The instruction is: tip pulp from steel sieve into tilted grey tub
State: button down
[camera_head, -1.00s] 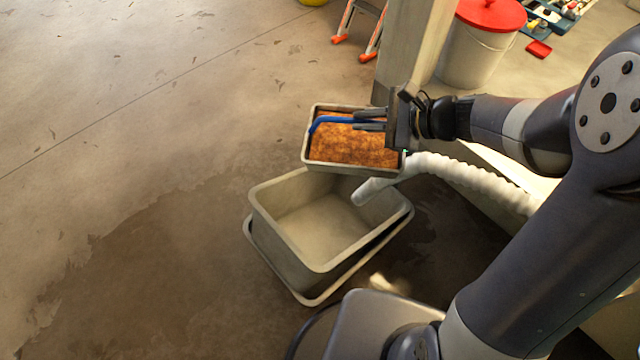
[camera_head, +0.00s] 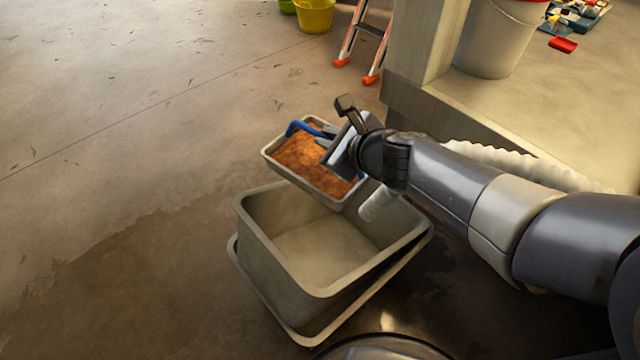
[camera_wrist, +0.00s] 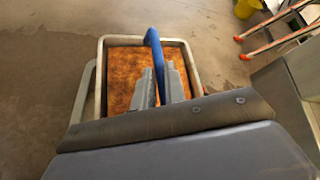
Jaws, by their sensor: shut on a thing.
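The steel sieve (camera_head: 269,160) is a shallow rectangular tray filled with orange-brown pulp (camera_head: 302,164), with a blue handle (camera_head: 296,127) over it. My gripper (camera_head: 327,146) is shut on the blue handle; the wrist view shows the handle (camera_wrist: 152,42) between both fingers (camera_wrist: 158,88). The sieve is held above the far rim of the grey tub and looks slightly tilted in the head view. The grey tub (camera_head: 262,256) stands tilted, its visible inside floor bare. My wrist hides part of the sieve's right side.
A second grey rim or tray (camera_head: 290,325) lies under the tub. A concrete post and ledge (camera_head: 415,100) stand behind my arm. A ladder (camera_head: 362,45) and yellow bucket (camera_head: 315,15) are farther back. Floor to the left is clear.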

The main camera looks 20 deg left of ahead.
aim_at(320, 180)
jog(key=f+b, duration=0.1)
jog(key=b, duration=0.1)
jog(key=s+f+m+t+b, duration=0.1)
jog(key=f, duration=0.1)
jog(key=s+a+f+m+h+b, duration=0.1)
jog(key=f+b, duration=0.1)
jog(key=shift+f+t+b, duration=0.25)
jog(key=shift+t+b, duration=0.05)
jog(key=shift+d, duration=0.1)
jog(key=shift+r+p, duration=0.1)
jog(key=shift+p, duration=0.3)
